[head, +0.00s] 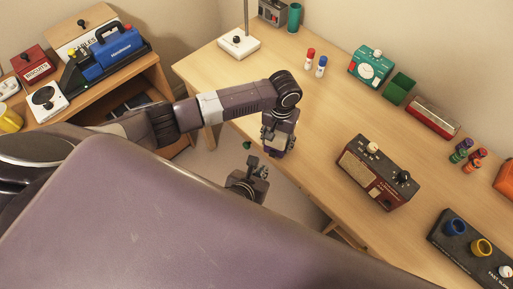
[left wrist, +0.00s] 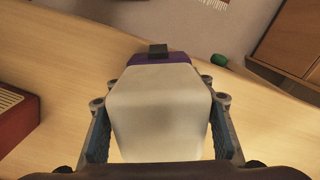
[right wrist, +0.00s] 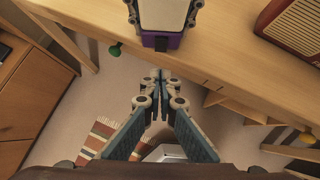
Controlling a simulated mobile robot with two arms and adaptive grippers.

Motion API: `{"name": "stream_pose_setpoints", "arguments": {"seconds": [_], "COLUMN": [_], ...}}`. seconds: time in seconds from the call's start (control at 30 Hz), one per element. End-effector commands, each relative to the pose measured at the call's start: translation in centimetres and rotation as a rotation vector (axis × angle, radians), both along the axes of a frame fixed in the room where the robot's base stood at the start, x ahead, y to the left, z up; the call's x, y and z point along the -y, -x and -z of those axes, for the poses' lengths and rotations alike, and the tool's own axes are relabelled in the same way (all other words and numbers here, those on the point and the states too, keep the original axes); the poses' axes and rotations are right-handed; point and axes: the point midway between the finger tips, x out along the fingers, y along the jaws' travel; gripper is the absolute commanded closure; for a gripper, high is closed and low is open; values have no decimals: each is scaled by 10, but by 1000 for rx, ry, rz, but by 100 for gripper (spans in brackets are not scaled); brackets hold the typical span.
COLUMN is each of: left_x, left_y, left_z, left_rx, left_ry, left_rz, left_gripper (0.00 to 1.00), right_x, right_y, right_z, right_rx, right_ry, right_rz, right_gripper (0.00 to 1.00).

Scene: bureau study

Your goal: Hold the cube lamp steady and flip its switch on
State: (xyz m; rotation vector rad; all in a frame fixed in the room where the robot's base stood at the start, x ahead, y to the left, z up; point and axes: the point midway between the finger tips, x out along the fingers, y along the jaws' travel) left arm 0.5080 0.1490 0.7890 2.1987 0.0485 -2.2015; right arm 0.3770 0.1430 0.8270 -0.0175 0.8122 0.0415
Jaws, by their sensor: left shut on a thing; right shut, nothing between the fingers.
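The cube lamp shows in the left wrist view as a pale white block (left wrist: 160,115) with a purple base (left wrist: 178,58) and a small dark switch (left wrist: 158,50). My left gripper (head: 278,143) is shut on its white body, one finger on each side, by the desk's near edge. In the head view the lamp is mostly hidden by that gripper. In the right wrist view the lamp's purple base (right wrist: 149,41) and dark switch (right wrist: 161,45) face my right gripper (right wrist: 160,80). My right gripper is shut and empty, short of the switch and apart from the lamp.
A red radio (head: 376,172) stands on the desk (head: 310,120) to the right of the lamp. Two small bottles (head: 315,62), a green timer (head: 370,67) and other items stand farther back. A small green object (head: 246,145) is beyond the desk edge. The desk between lamp and radio is clear.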

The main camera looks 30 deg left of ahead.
Motion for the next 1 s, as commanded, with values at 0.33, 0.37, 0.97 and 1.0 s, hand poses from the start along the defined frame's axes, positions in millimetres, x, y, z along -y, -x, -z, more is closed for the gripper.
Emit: {"name": "stream_pose_setpoints", "arguments": {"seconds": [0.33, 0.37, 0.97, 1.0], "left_x": [0, 0, 0, 0], "left_y": [-1, -1, -1, -1], "left_z": [0, 0, 0, -1], "left_rx": [2, 2, 3, 3], "left_ry": [0, 0, 0, 0], "left_rz": [0, 0, -1, -1], "left_gripper": [82, 82, 82, 82], "right_x": [1, 1, 3, 3], "right_y": [38, 40, 48, 49], "right_z": [-40, -41, -33, -31], "right_rx": [-1, -1, -5, -3], "right_ry": [-1, -1, 1, 2], "right_rz": [-1, -1, 1, 1], "right_gripper": [100, 100, 100, 100]}}
